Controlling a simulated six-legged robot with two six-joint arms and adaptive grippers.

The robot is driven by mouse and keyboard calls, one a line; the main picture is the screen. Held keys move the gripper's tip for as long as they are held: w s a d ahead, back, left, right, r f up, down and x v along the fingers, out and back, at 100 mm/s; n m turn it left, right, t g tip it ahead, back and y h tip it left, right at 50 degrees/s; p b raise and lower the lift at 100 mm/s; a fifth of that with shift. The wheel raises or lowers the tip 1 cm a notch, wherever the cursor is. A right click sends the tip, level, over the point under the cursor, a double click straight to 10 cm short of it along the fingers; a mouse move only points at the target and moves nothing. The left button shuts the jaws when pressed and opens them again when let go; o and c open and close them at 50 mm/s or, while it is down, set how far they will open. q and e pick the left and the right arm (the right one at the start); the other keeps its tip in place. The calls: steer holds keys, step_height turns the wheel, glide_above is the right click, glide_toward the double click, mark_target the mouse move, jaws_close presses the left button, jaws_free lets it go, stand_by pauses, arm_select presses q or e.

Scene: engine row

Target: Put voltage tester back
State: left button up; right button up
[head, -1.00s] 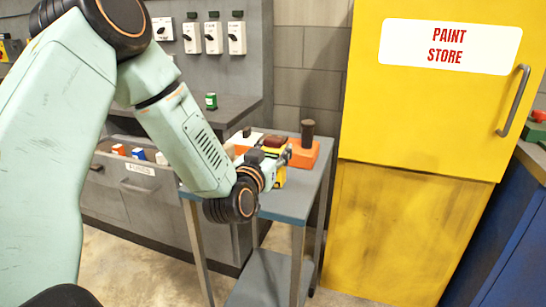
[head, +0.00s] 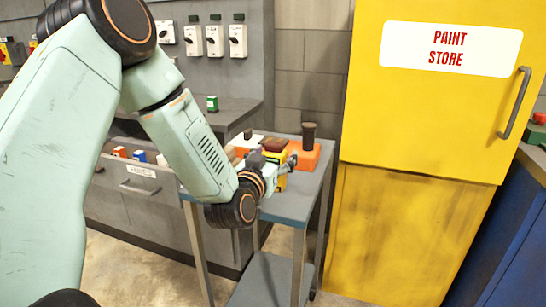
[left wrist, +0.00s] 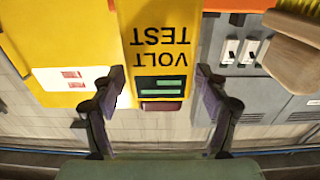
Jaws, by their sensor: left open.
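The voltage tester (left wrist: 163,50) is a yellow block lettered VOLT TEST, upside down in the left wrist view, with a dark screen panel bearing green bars. It stands between the two fingers of my left gripper (left wrist: 157,95), which is open, with a gap visible on each side. In the head view the tester (head: 282,181) shows as a small yellow patch on the grey cart, partly hidden by my left gripper (head: 284,163). My right gripper is in neither view.
A yellow PAINT STORE cabinet (head: 410,220) stands right of the cart. A drawer unit (head: 140,188) with small boxes is at left, below wall switches (head: 215,40).

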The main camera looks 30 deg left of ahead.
arm_select(q)
steer(key=shift+r, duration=0.25)
steer(key=p+v, duration=0.2)
steer(key=v, duration=1)
steer(key=s+d+f+m+g+h, duration=0.1)
steer(key=s+d+f+g+h, duration=0.2)
steer(key=f, duration=0.6)
steer(key=s+d+f+m+g+h, duration=0.1)
steer(key=s+d+f+g, duration=0.25)
steer(key=f, duration=0.65)
steer(key=s+d+f+g, duration=0.2)
steer(key=s+f+g, duration=0.3)
steer(key=s, duration=0.6)
steer(key=s+d+f+g, duration=0.2)
steer(key=s+f+g, duration=0.4)
steer(key=s, duration=0.5)
step_height(320, 180, down, 3)
steer(key=shift+d+r, duration=0.15)
